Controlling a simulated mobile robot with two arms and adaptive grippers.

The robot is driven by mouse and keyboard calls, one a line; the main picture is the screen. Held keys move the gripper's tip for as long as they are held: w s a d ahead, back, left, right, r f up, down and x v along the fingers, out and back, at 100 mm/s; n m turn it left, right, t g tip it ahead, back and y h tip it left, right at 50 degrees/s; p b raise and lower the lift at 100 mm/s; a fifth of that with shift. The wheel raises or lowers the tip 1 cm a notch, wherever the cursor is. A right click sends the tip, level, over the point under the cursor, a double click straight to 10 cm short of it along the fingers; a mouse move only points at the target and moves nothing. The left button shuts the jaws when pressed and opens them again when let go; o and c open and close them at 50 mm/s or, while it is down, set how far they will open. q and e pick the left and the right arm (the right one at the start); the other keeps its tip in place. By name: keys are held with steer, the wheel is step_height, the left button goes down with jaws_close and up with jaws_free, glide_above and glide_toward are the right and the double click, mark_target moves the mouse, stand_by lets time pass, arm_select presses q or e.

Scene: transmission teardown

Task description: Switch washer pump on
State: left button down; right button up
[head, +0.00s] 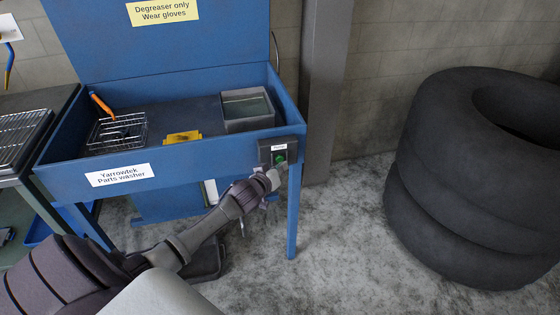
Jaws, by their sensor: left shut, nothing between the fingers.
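The blue parts washer (190,168) stands ahead with its lid raised, labelled "Yarrowtek Parts washer". A dark switch box with a small white label (279,147) is on the right end of its front wall. A green pump button (280,158) shows on the box. My left gripper (275,175) is shut and empty, with its tip just below the green button. I cannot tell whether it touches the box. My right gripper is not in view.
In the washer are a wire basket (118,132), a yellow block (183,137), an orange-handled brush (101,103) and a grey bin (246,109). Stacked tyres (470,190) stand at the right, a grey post (328,90) behind. The floor between is clear.

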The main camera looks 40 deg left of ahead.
arm_select(q)
steer(key=shift+w+a, duration=0.1)
stand_by(0.3)
steer(key=shift+w+a, duration=0.2)
steer(key=shift+a, duration=0.05)
steer(key=shift+w+a, duration=0.15)
steer(key=shift+a, duration=0.05)
stand_by(0.6)
steer(key=shift+r, duration=0.1)
steer(key=shift+s+d+p, duration=0.4)
steer(key=shift+d+p, duration=0.15)
steer(key=s+d+p, duration=0.3)
steer(key=s+d, duration=0.1)
steer(key=shift+d, duration=0.25)
